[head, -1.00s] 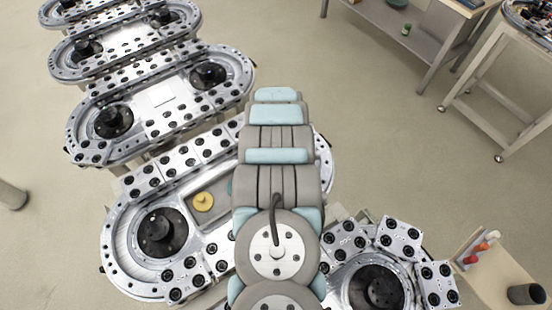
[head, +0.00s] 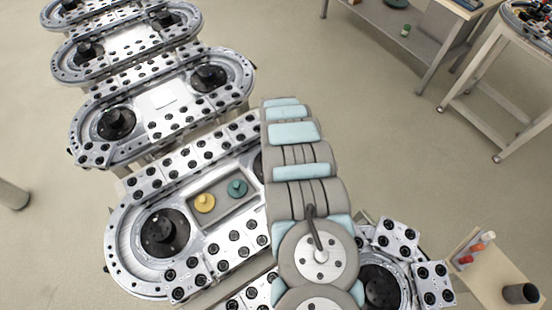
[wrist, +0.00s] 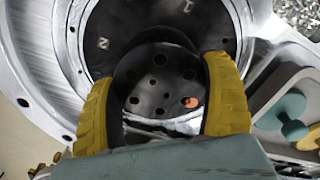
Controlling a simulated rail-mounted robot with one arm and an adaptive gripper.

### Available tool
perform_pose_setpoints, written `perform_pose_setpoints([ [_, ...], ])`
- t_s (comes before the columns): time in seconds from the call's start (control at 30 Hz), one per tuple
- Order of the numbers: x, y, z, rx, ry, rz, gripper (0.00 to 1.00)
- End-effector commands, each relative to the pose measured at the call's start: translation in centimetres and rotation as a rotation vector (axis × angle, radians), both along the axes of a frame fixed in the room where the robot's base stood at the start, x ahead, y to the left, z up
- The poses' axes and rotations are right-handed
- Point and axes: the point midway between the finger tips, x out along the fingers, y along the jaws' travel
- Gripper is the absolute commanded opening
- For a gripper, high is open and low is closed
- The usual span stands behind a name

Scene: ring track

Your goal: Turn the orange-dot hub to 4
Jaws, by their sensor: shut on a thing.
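In the wrist view, the orange-dot hub (wrist: 160,78) is a round black disc with several holes, and its orange dot (wrist: 192,102) sits at the lower right of its face. My gripper (wrist: 158,72) has its two yellow fingers on opposite sides of the hub, shut on it. A dark dial ring (wrist: 125,22) lies around and beyond the hub. Two pale marks show on it, one at upper left and one at upper right; I cannot read them surely. No 4 is legible. In the head view my arm hides the gripper and this hub.
In the head view, a tray with a yellow knob (head: 204,203) and a teal knob (head: 237,188) lies inside the nearest ring track (head: 118,250). Another black hub (head: 163,232) stands at its left end. More tracks lie behind. A bench with small bottles (head: 480,245) is at lower right.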

Motion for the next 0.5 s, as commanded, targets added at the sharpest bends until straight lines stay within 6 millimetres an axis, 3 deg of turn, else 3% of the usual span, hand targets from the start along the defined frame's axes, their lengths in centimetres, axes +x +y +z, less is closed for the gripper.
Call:
perform_pose_setpoints([
  [0.5,0.00,0.04,-0.05,0.001,-0.001,0.123,0.45],
])
